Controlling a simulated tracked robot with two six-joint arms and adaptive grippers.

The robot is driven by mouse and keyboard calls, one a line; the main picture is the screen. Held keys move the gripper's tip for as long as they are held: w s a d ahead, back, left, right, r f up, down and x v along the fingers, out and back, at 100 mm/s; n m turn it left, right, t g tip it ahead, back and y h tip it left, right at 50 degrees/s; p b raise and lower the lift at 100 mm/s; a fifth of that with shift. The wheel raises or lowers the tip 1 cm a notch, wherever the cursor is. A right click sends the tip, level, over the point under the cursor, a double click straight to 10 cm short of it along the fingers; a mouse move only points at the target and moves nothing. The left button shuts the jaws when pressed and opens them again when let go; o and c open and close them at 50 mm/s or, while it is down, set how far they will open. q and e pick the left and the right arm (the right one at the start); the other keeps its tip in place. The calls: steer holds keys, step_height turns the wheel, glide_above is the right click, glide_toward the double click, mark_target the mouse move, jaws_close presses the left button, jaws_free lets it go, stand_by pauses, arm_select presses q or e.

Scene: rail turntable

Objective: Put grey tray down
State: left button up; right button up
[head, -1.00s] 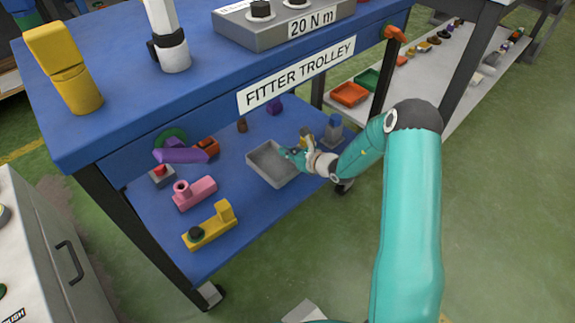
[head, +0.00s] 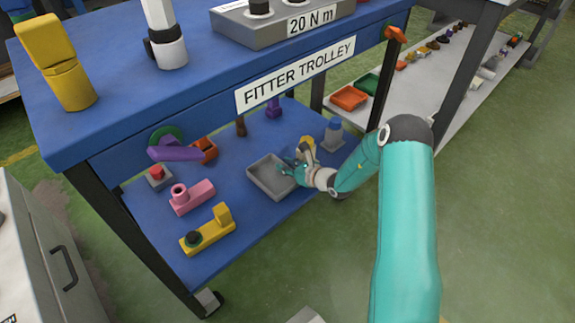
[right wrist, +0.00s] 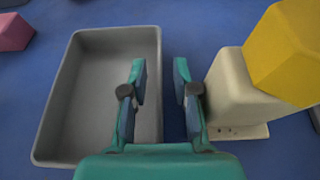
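The grey tray (head: 252,182) rests on the blue lower shelf of the trolley, and it is empty. In the right wrist view the tray (right wrist: 95,100) fills the left half and looks flat on the shelf. My right gripper (head: 292,170) is at the tray's right side. In the right wrist view its fingers (right wrist: 160,85) stand apart on either side of the tray's right wall, one over the inside and one outside, with visible gaps to the wall. My left gripper is not in view.
A cream block with a yellow top (right wrist: 285,50) stands close beside my outer finger. Pink (head: 193,197) and yellow (head: 207,238) parts lie left of the tray. A grey-and-blue part (head: 334,135) stands behind. The blue trolley top (head: 120,110) overhangs the shelf.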

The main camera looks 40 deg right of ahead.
steer(key=shift+r, duration=0.15)
steer(key=shift+s+r, duration=0.1)
steer(key=shift+s, duration=0.25)
steer(key=p+v, duration=0.4)
steer(key=v, duration=0.7)
steer(key=shift+s, duration=0.15)
